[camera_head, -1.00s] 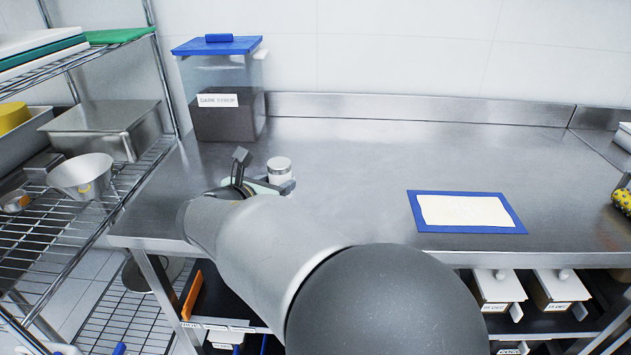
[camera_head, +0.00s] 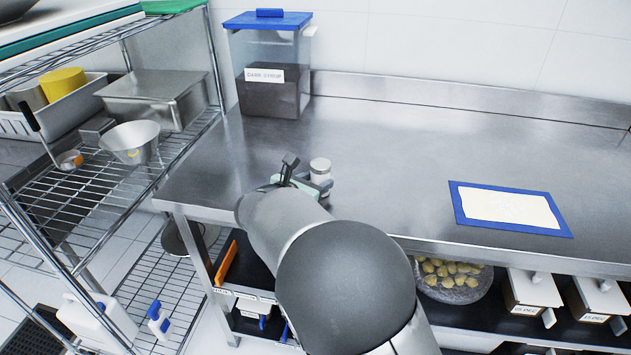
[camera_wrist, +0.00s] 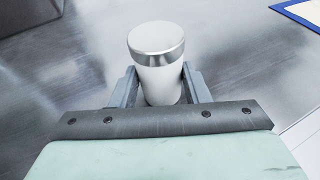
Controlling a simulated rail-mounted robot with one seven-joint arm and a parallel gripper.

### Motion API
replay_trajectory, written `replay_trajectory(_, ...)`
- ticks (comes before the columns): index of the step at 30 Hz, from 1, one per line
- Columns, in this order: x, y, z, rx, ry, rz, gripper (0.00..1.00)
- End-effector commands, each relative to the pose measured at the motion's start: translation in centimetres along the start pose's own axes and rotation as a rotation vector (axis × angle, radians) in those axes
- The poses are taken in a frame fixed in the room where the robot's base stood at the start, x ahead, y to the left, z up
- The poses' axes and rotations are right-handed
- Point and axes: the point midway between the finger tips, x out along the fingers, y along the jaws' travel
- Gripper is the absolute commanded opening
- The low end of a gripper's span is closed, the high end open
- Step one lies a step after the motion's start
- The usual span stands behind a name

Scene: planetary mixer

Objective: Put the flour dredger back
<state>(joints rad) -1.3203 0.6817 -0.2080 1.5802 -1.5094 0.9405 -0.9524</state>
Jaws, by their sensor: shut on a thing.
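The flour dredger (camera_head: 320,174) is a small white cylinder with a metallic top. It is upright over the steel table near its front left part. In the wrist view the dredger (camera_wrist: 158,68) stands between the two fingers, its lower part hidden by my gripper. My gripper (camera_wrist: 160,85) is shut on it, and in the head view my gripper (camera_head: 318,186) is partly hidden behind my arm. I cannot tell whether the dredger's base touches the table. A blue-bordered white mat (camera_head: 510,208) lies flat on the table to the right, with nothing on it.
A blue-lidded container labelled dark syrup (camera_head: 268,90) stands at the table's back left. A wire shelf (camera_head: 75,190) with a metal bowl (camera_head: 130,142) and pans is to the left. The middle of the steel table (camera_head: 410,130) is clear. Bins sit below the table.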

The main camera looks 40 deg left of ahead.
Motion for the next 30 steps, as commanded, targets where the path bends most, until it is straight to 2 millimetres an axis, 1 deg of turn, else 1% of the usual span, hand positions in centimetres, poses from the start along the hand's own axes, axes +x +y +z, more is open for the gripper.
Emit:
replay_trajectory(2, 0.1, 0.0, -0.4, 0.000, 0.000, 0.000, 0.00)
replay_trajectory(3, 0.1, 0.0, -0.3, 0.000, 0.000, 0.000, 0.47)
replay_trajectory(5, 0.1, 0.0, -0.3, 0.000, 0.000, 0.000, 0.64)
replay_trajectory(14, 0.0, 0.0, -0.1, 0.000, 0.000, 0.000, 0.64)
replay_trajectory(16, -0.2, 0.0, 0.3, 0.000, 0.000, 0.000, 0.64)
replay_trajectory(17, -0.5, 0.1, 0.1, 0.000, 0.000, 0.001, 0.64)
replay_trajectory(20, -2.1, 0.1, 0.0, 0.000, 0.001, 0.003, 0.64)
replay_trajectory(27, -7.3, 0.1, 0.0, 0.001, 0.001, 0.004, 0.64)
replay_trajectory(30, -9.2, 0.1, 0.0, 0.001, 0.001, 0.003, 0.64)
